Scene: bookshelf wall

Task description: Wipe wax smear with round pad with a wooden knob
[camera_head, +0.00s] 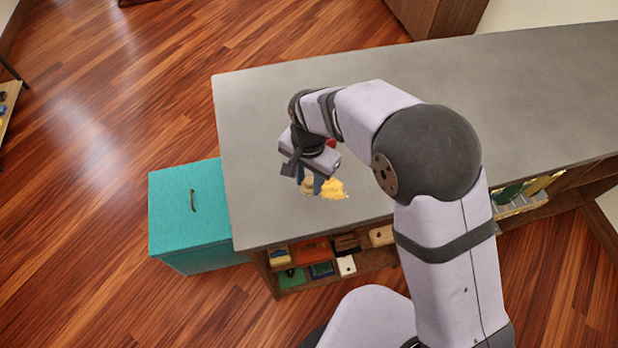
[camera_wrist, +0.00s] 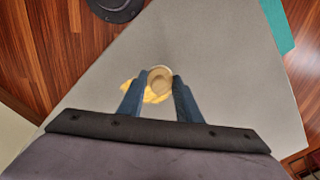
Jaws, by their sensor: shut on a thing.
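The yellow wax smear (camera_head: 334,189) lies on the grey tabletop (camera_head: 260,120) near its front left part. In the wrist view the smear (camera_wrist: 154,97) shows around and below the pad. The round pad with a wooden knob (camera_wrist: 160,79) is tan and sits between my fingertips; a bit of it also shows in the head view (camera_head: 307,187) beside the smear. My gripper (camera_head: 313,184) points down and is shut on the pad's knob; its blue fingers also show in the wrist view (camera_wrist: 158,88). Whether the pad touches the tabletop is hard to tell.
A teal box (camera_head: 188,215) with a handle stands against the table's left end. Shelves with several small coloured items (camera_head: 320,268) sit below the front edge. The tabletop's left part is clear.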

